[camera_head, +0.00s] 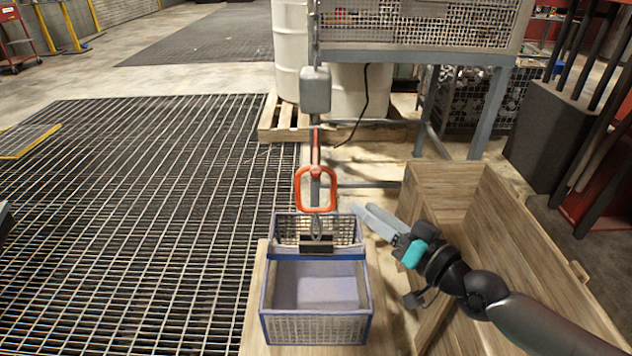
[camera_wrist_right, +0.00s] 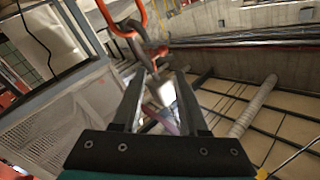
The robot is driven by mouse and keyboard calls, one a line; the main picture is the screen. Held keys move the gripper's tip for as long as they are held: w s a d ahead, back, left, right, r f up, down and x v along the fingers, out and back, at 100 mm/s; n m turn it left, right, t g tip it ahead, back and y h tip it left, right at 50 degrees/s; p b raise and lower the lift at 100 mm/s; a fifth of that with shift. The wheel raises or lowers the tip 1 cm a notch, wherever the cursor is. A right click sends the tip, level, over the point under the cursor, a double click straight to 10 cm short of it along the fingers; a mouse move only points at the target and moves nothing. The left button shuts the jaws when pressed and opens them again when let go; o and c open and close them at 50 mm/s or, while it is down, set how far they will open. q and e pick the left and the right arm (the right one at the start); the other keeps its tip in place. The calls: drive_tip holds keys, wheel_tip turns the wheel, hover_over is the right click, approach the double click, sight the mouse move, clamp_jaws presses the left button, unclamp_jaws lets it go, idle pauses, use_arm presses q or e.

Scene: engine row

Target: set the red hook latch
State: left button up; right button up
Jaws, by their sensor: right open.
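The red hook (camera_head: 316,191) hangs as an orange-red loop from the hoist, just above the back of a blue-rimmed basket (camera_head: 316,313). In the right wrist view the hook (camera_wrist_right: 126,27) is at the top, beyond my fingertips. I cannot make out its latch clearly. A dark block (camera_head: 317,243) with a metal link sits below the hook, at the basket's back; I cannot tell whether link and hook touch. My right gripper (camera_head: 360,210) is open, to the right of and slightly below the hook, apart from it. Its fingers also show in the wrist view (camera_wrist_right: 160,82). My left gripper is out of view.
A grey hoist box (camera_head: 316,90) hangs above the hook. An open wooden crate (camera_head: 440,190) stands right of the basket, under my right arm. A steel frame (camera_head: 440,57) stands behind.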

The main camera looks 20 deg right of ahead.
sight(320, 174)
drive_tip(key=x, duration=1.5)
drive_tip(key=shift+w+a+r, duration=0.1)
drive_tip(key=shift+a+r, duration=0.15)
drive_tip(key=shift+r, duration=0.1)
clamp_jaws()
idle(1.1)
